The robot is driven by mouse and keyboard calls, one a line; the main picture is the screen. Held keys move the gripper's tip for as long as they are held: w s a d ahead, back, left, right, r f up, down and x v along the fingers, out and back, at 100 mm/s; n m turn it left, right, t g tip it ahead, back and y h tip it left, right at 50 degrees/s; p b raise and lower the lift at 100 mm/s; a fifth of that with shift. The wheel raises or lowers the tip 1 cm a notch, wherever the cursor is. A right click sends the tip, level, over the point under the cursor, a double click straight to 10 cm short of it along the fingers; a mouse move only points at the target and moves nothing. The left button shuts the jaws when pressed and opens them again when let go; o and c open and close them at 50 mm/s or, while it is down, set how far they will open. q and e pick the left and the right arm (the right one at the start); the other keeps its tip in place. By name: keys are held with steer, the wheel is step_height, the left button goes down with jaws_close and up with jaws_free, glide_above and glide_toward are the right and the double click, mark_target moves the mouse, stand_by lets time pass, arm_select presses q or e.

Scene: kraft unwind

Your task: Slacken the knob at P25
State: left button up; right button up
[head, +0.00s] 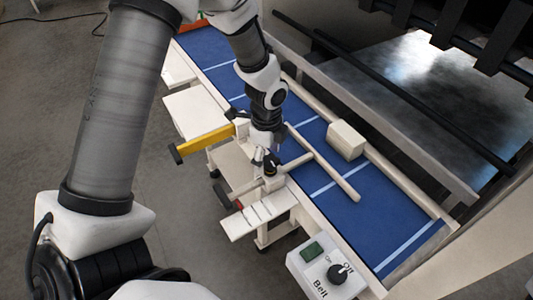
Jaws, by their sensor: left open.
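My left gripper (265,160) points down over the near edge of the blue conveyor belt. Its jaws are open around or just above a small dark knob-like part (270,169) on the pale rail fitting. I cannot tell whether they touch it. No P25 mark is legible, so I cannot tell which part carries that label. My right gripper is not in view.
The blue belt (330,190) has white cross lines. A pale guide bar (325,165) and a cream block (346,140) lie over it. A yellow arm (207,143) sticks out left. A Belt switch box (325,272) stands in front. Dark bars run along the far side.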

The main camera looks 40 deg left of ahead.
arm_select(q)
steer(key=shift+d, duration=0.2)
steer(key=c, duration=0.5)
steer(key=shift+w+d, duration=0.1)
steer(key=c, duration=0.7)
steer(key=shift+o, duration=0.2)
steer(key=shift+n, duration=0.4)
steer(key=shift+s+f+n+b, duration=0.15)
steer(key=shift+n+b, duration=0.15)
steer(key=shift+n, duration=1.05)
steer(key=shift+s+r+n+b, duration=0.15)
steer(key=shift+n+b, duration=0.1)
steer(key=shift+n, duration=1.1)
steer(key=shift+f, duration=0.1)
steer(key=o, duration=0.9)
steer(key=shift+o, duration=1.3)
